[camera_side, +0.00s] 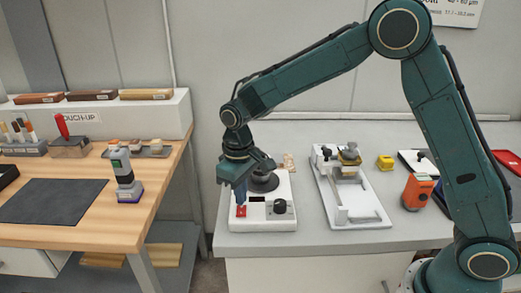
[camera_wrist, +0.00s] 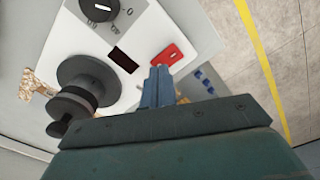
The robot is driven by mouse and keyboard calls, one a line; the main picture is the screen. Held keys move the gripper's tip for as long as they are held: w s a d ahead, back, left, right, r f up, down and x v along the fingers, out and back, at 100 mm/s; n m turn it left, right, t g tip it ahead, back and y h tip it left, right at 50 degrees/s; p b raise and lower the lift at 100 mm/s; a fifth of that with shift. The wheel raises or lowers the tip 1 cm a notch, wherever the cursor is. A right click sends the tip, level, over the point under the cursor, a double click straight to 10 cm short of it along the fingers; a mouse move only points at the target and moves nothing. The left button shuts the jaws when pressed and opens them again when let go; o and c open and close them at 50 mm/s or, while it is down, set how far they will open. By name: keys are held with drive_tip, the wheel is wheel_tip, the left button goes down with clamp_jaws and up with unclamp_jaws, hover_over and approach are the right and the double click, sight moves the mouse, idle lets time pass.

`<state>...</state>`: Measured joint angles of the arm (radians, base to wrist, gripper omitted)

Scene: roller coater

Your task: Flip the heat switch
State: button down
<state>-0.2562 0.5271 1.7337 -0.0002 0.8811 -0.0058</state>
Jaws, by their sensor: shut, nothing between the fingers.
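The heat switch is a red rocker (camera_side: 241,211) at the front left corner of a white hot-plate unit (camera_side: 262,222). In the wrist view the red switch (camera_wrist: 168,56) shows just beyond my fingertips. My gripper (camera_side: 240,202) points down over that corner, its blue fingers shut and empty. In the wrist view the fingertips of my gripper (camera_wrist: 160,72) are close to the switch's near edge; I cannot tell whether they touch it. A black dial (camera_side: 280,206) and a dark display (camera_wrist: 125,60) sit beside the switch.
A dark round pot or plate (camera_side: 264,181) stands on the unit behind my gripper. A white coater frame (camera_side: 345,190) stands to the right, with a yellow block (camera_side: 385,162) and an orange device (camera_side: 417,191) beyond. A wooden bench (camera_side: 150,190) is at left, across a gap.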

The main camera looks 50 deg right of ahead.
sight(244, 207)
wheel_tip(244, 207, up, 6)
drive_tip(key=shift+f, duration=0.15)
idle(0.7)
drive_tip(key=s+d+r+m+t, duration=0.25)
drive_tip(key=s+d+r, duration=0.55)
drive_tip(key=s+r, duration=0.4)
drive_tip(key=s+d+f+t, duration=0.1)
drive_tip(key=s+d, duration=0.1)
drive_tip(key=s, duration=0.5)
drive_tip(key=s+d+t, duration=0.2)
drive_tip(key=s, duration=0.6)
drive_tip(key=shift+s+f, duration=0.3)
drive_tip(key=shift+f, duration=0.1)
drive_tip(key=shift+m, duration=0.25)
